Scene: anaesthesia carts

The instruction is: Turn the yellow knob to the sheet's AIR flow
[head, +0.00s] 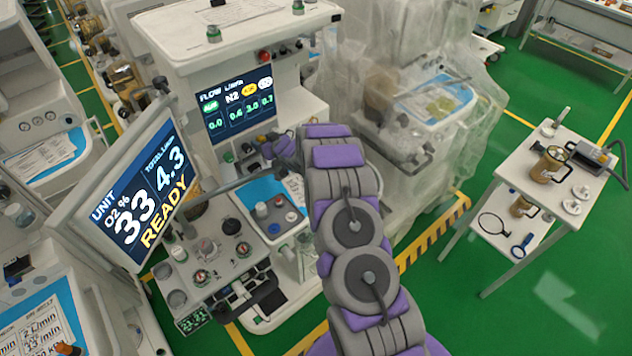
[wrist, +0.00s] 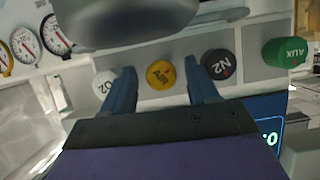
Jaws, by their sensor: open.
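The yellow AIR knob (wrist: 160,74) shows in the wrist view between the two fingertips of my gripper (wrist: 161,75). The fingers are open, one on each side of it; I cannot tell whether they touch it. The screen appears to read 3.0 under the yellow label, 0.6 under N2, 0.7 under the white label and 0.0 under green. A partly hidden paper (head: 293,187) lies beside my arm, its text unclear.
The white O2 knob (wrist: 103,84) and black N2 knob (wrist: 218,64) sit close outside my fingers. The green AUX knob (wrist: 286,53) is farther right. A tilted monitor (head: 145,190) reads 33, 4.3 and READY. Another sheet (head: 40,325) lies at bottom left.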

